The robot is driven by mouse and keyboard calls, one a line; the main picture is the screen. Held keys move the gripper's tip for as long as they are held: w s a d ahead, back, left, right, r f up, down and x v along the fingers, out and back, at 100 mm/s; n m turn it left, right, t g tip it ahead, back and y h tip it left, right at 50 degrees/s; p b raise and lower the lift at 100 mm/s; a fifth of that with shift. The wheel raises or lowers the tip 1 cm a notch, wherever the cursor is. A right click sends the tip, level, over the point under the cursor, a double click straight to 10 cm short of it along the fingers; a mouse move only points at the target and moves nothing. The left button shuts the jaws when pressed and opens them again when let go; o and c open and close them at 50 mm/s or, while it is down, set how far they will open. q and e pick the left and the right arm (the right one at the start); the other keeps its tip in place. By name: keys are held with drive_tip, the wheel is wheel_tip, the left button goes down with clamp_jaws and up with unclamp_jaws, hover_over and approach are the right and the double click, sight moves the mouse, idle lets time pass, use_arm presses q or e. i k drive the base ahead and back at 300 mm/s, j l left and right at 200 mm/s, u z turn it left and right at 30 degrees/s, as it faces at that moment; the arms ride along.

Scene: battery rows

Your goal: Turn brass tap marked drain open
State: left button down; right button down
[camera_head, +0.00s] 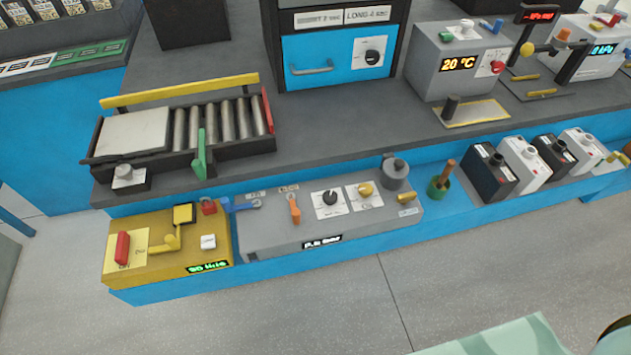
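A grey panel (275,235) with several controls lies on the low blue bench in the middle. A small brass-coloured tap handle (406,198) sticks out at its right end, with a small white label (408,212) just below it. The label's lettering is too small to read, so I cannot tell whether it says drain. The handle's exact turn is also unclear. A round grey pot (395,172) stands just behind it. Neither of my grippers is in view.
On the grey panel are an orange lever (294,209), a blue lever (243,206), a black dial (330,198) and a yellow dial (366,188). A yellow box (190,253) stands left. A green cup (438,187) stands right. The floor in front is clear.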

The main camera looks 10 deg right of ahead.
sight(402, 199)
drive_tip(key=z, duration=1.15)
